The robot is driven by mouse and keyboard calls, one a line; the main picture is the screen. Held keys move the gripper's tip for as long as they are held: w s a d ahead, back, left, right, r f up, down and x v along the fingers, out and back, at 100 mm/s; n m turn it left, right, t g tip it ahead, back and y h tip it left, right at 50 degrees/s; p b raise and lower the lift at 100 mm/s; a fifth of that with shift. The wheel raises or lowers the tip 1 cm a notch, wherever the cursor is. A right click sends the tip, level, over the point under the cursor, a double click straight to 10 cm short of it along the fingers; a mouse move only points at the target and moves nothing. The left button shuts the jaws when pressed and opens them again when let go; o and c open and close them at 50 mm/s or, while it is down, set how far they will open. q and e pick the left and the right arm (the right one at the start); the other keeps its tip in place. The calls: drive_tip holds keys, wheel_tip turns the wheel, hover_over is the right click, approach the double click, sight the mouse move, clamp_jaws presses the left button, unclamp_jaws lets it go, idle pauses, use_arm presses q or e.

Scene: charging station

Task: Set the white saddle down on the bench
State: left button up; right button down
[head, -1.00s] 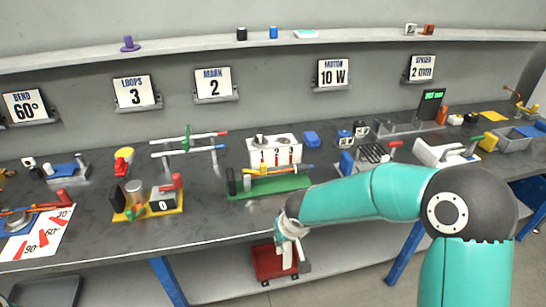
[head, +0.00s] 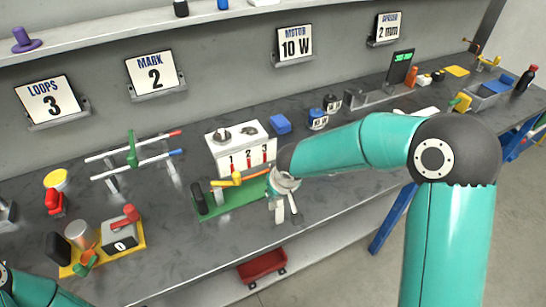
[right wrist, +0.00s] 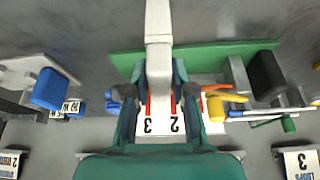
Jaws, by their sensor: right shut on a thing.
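The white saddle (right wrist: 158,35) is a long, pale, blocky piece between the two fingers of my right gripper (right wrist: 155,92) in the right wrist view. My right gripper is shut on it. In the head view the right gripper (head: 282,193) points down at the bench (head: 330,200), beside the right end of the green board (head: 228,205). The saddle is small and partly hidden there, and I cannot tell whether it touches the bench. My left gripper is out of view; only part of my left arm shows at the lower left.
A white box numbered 1, 2, 3 (head: 240,150) stands behind the green board, with a blue block (head: 280,123) to its right. A yellow-based fixture (head: 130,245) is at the left. A red bin (head: 262,267) sits below the front edge. Bare bench lies right of the gripper.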

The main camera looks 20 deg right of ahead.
drive_tip(key=shift+w, duration=0.15)
drive_tip(key=shift+d, duration=0.15)
drive_tip(key=shift+d+r, duration=0.15)
drive_tip(key=shift+d, duration=0.1)
drive_tip(key=w+d+r+b, duration=0.1)
drive_tip(key=w+d+r, duration=0.1)
drive_tip(key=d+r, duration=0.65)
drive_tip(key=w+d+r+b, duration=0.1)
drive_tip(key=w+d+r, duration=0.1)
drive_tip(key=d+r, duration=0.7)
wheel_tip(320, 180, down, 19)
drive_tip(key=shift+a+r+n, duration=0.15)
drive_tip(key=shift+a+n, duration=0.2)
drive_tip(key=shift+n, duration=0.05)
drive_tip(key=shift+s, duration=0.1)
